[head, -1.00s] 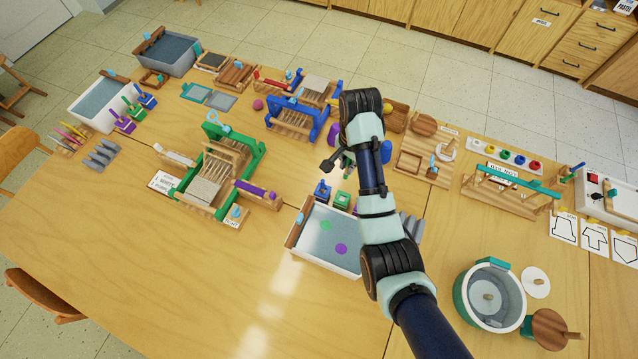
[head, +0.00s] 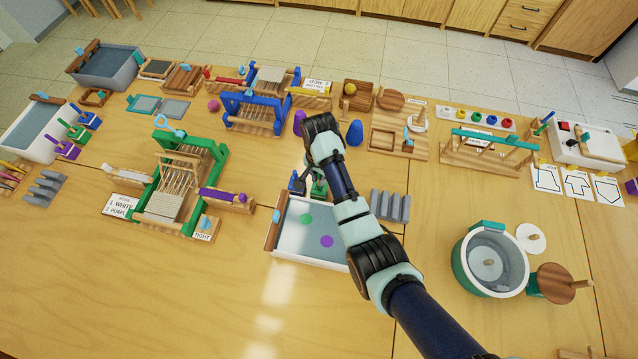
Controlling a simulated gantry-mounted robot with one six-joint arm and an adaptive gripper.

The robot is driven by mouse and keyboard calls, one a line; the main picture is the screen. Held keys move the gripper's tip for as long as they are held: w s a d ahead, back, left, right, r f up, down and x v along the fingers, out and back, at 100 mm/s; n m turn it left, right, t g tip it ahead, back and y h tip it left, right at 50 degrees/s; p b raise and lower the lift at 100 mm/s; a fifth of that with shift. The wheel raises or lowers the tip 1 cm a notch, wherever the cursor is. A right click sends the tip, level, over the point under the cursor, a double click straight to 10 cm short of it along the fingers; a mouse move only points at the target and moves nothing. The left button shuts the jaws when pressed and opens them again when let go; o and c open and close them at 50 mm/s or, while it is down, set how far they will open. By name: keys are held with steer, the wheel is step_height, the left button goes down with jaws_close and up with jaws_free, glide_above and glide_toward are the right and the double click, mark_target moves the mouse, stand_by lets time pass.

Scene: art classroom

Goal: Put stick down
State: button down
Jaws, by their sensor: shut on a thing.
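My gripper (head: 314,182) hangs pointing down at the back edge of a white tray with blue-grey liquid or lining (head: 302,250). It is shut on a thin piece that I take to be the stick, mostly hidden by the fingers and wrist. A green block (head: 318,190) shows right at the fingertips, and a blue block (head: 297,184) stands just left of them. I cannot tell whether the held piece touches a block. A green and a purple round spot lie inside the tray.
A green loom (head: 185,180) stands left and a blue loom (head: 255,110) behind. A green-rimmed pot (head: 490,262) stands at right. The front left table is clear.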

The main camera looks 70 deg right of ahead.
mark_target(319, 189)
steer(key=shift+f+b, duration=0.65)
steer(key=shift+f, duration=1.45)
steer(key=shift+f, duration=0.15)
steer(key=c, duration=1.2)
jaws_free()
step_height(319, 189, up, 12)
steer(key=p, duration=0.3)
steer(key=shift+r, duration=0.2)
